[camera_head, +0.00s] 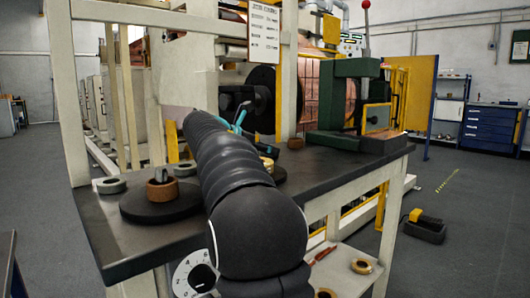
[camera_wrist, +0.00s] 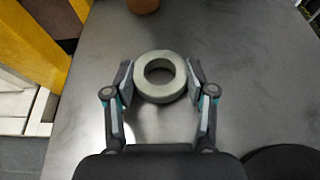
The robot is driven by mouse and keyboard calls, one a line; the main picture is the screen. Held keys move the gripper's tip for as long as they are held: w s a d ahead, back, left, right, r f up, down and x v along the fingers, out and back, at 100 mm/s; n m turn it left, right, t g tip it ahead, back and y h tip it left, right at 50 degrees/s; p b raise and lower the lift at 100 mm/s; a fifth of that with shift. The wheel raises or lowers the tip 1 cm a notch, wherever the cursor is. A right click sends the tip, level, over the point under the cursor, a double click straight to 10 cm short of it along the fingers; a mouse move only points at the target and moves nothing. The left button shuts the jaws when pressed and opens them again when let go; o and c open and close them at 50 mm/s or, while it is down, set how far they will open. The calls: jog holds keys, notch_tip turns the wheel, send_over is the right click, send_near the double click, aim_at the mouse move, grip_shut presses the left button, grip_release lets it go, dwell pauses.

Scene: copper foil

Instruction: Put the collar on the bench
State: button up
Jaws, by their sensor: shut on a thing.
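The collar, a thick grey-green ring (camera_wrist: 160,95), sits between the two fingertips of my gripper (camera_wrist: 160,75) in the wrist view. My gripper is shut on it from both sides, and its hole faces the camera. The dark bench top (camera_wrist: 240,70) lies beneath it; I cannot tell whether the ring touches the surface. In the head view, my gripper (camera_head: 238,122) shows only as teal and dark parts beyond my black arm, over the bench (camera_head: 335,172). The held ring is hidden there.
A green press (camera_head: 345,95) stands at the right. A small brown piece (camera_wrist: 143,5) lies beyond the ring.

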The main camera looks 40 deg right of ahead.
jog(key=o, duration=1.3)
jog(key=shift+f, duration=0.15)
jog(key=shift+o, duration=0.2)
jog(key=shift+a+r, duration=0.1)
jog(key=shift+r, duration=0.15)
jog(key=p+v, duration=0.2)
jog(key=v, duration=0.9)
jog(key=shift+s+a+r, duration=0.1)
jog(key=shift+a+r, duration=0.1)
jog(key=shift+a, duration=0.15)
